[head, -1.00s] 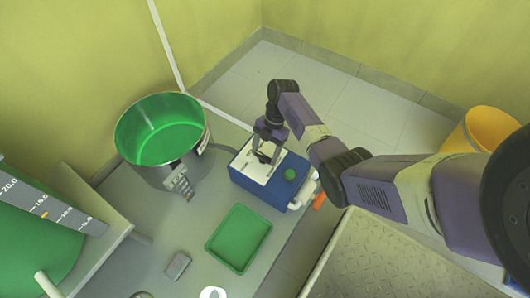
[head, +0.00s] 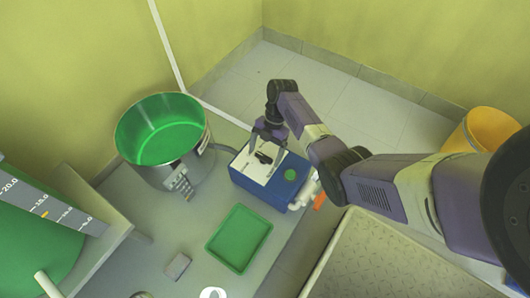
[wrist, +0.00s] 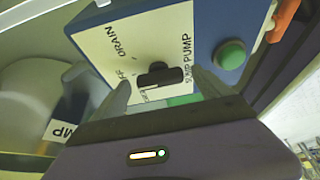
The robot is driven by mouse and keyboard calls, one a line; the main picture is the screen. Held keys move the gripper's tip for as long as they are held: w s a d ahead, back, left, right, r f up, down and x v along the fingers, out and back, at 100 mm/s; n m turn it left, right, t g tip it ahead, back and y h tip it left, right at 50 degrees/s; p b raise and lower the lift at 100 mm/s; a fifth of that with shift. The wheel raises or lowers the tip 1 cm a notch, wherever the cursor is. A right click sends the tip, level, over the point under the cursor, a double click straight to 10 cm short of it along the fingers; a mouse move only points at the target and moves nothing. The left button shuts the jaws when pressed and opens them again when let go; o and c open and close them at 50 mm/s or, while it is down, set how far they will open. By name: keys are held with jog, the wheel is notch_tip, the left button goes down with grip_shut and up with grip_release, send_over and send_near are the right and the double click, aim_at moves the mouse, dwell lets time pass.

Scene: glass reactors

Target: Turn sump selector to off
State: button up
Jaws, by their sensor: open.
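The sump selector is a black knob (wrist: 160,75) on a white panel (wrist: 128,52) of a blue box; the panel also shows in the head view (head: 270,171). "DRAIN", a partly hidden label ending in "FF" and "SUMP PUMP" are printed around the knob. Its bar lies roughly level in the wrist view; I cannot tell which end is the pointer. My gripper (head: 267,140) is open above the panel. In the wrist view its fingers (wrist: 162,84) stand on either side of the knob, apart from it.
A green button (wrist: 230,54) sits beside the knob on the box. A green-lined metal pot (head: 162,135) stands left of the box, and a green tray (head: 240,238) lies in front. A small grey block (head: 177,266) is on the table. Bare tabletop lies between pot and tray.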

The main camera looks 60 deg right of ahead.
jog(key=shift+r, duration=0.1)
jog(key=p+v, duration=0.3)
jog(key=v, duration=0.4)
jog(key=shift+d+r+p, duration=0.2)
jog(key=shift+r+p, duration=0.05)
jog(key=shift+p, duration=0.1)
